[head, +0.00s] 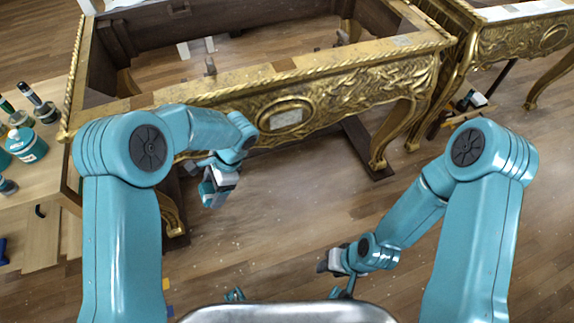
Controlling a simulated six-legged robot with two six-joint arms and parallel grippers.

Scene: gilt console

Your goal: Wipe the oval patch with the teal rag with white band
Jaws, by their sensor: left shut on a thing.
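The oval patch (287,116) is a pale, dull area inside an oval frame on the carved front of the gilt console (345,92). My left gripper (218,180) is in front of the console, below and to the left of the patch, and apart from it. It is shut on the teal rag with white band (211,197), which shows as a small teal and white bundle, partly hidden by the gripper. My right gripper (330,263) is low in the middle over the floor, away from the console; its jaws are too small to read.
A wooden bench (60,150) at the left carries a teal jar (26,146) and several bottles. A second gilt console (530,45) stands at the upper right. The wooden floor (290,205) between my arms is mostly clear.

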